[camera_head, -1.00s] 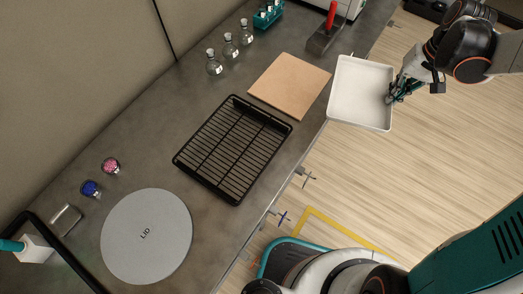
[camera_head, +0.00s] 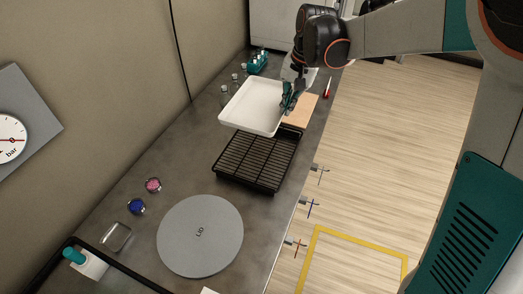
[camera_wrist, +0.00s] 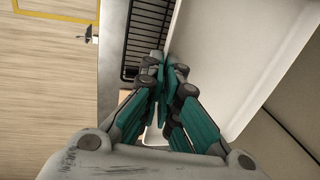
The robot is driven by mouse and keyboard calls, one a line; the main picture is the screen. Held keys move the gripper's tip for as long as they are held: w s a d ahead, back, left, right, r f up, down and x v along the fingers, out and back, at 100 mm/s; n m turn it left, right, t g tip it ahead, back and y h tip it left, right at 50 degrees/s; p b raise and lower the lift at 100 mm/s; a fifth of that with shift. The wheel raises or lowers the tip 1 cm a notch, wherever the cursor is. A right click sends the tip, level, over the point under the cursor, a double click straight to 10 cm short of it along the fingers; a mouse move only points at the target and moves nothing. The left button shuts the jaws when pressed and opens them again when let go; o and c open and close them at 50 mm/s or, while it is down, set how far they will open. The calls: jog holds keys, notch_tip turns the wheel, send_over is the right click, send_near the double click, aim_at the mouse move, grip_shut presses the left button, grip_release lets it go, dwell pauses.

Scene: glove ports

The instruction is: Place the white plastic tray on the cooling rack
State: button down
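The white plastic tray (camera_head: 250,108) is held in the air above the bench, behind and slightly left of the cooling rack in the head view. My gripper (camera_head: 287,101) is shut on the tray's right rim. In the wrist view the teal fingers of my gripper (camera_wrist: 163,80) pinch the wall of the tray (camera_wrist: 225,60). The black wire cooling rack (camera_head: 255,162) lies empty on the grey bench; the tray overlaps its far edge in the head view. Part of the rack (camera_wrist: 150,30) also shows in the wrist view, beside the tray.
A tan board (camera_head: 300,110) lies behind the rack, partly hidden by my gripper. Glass flasks and a teal holder (camera_head: 257,62) stand at the back. A grey round lid (camera_head: 200,236) and two small jars, pink (camera_head: 153,184) and blue (camera_head: 136,206), are in front. Valve handles (camera_head: 310,207) project from the right edge.

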aim_at(281, 155)
notch_tip(281, 155, down, 20)
jog(key=b, duration=0.6)
jog(key=shift+w+a+r, duration=0.1)
jog(key=shift+w+r, duration=0.05)
jog(key=shift+b, duration=0.3)
jog(key=c, duration=1.8)
grip_release()
notch_tip(281, 155, up, 12)
jog(key=d+p, duration=0.2)
jog(key=p, duration=0.2)
jog(key=s+d+r+n+t, duration=0.25)
jog(key=s+d+r, duration=0.35)
jog(key=s+r, duration=0.55)
jog(key=s+d+n+t+h, duration=0.1)
jog(key=s+d+t, duration=0.1)
jog(key=s, duration=0.5)
jog(key=s+d+n+t, duration=0.1)
jog(key=s+d+t, duration=0.1)
jog(key=s, duration=0.5)
jog(key=shift+s+d+f+h, duration=0.2)
jog(key=shift+s+d+h, duration=0.1)
jog(key=shift+d+h, duration=0.1)
